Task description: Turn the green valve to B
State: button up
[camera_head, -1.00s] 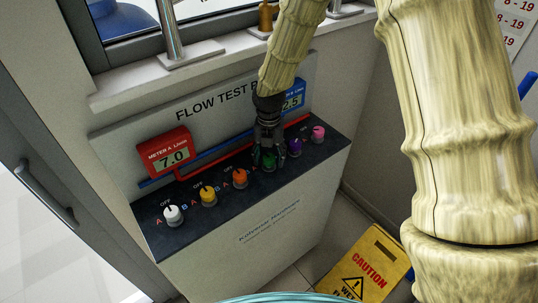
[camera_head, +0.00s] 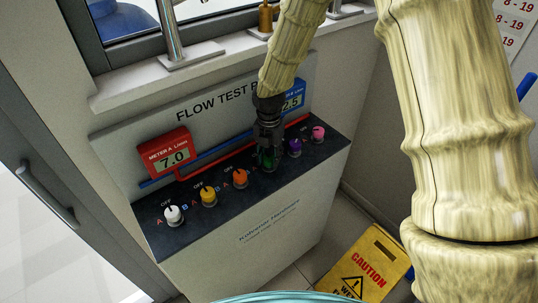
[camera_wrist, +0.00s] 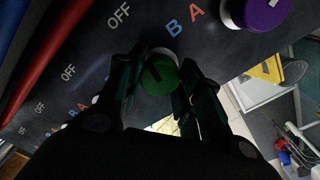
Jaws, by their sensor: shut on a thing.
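The green valve (camera_wrist: 160,76) is a round knob with a dark pointer mark, on the dark sloped panel. In the head view the green valve (camera_head: 269,163) is largely hidden by my gripper. My gripper (camera_head: 266,152) reaches down over it from above. In the wrist view the two fingers of my gripper (camera_wrist: 157,88) lie on either side of the knob, shut on it. The letters B (camera_wrist: 175,28) and A (camera_wrist: 197,11) and the word OFF (camera_wrist: 119,16) are printed on the panel close by. The exact setting of the pointer is hard to tell.
A purple knob (camera_head: 295,147) and a pink knob (camera_head: 318,133) stand to the right. Orange (camera_head: 240,178), yellow (camera_head: 208,195) and white (camera_head: 173,214) knobs stand to the left. Red meter A (camera_head: 168,154) reads 7.0; blue meter B (camera_head: 293,101) is partly covered. A yellow caution sign (camera_head: 370,262) stands on the floor.

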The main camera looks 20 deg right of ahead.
aim_at(269, 157)
jog(key=m+p, duration=0.1)
jog(key=m, duration=0.4)
jog(key=shift+r+m, duration=0.1)
jog(key=shift+m, duration=0.2)
jog(key=shift+m+p, duration=0.3)
jog(key=shift+m, duration=1.8)
jog(key=o, duration=1)
jog(key=shift+o, duration=0.2)
notch_tip(269, 157, up, 12)
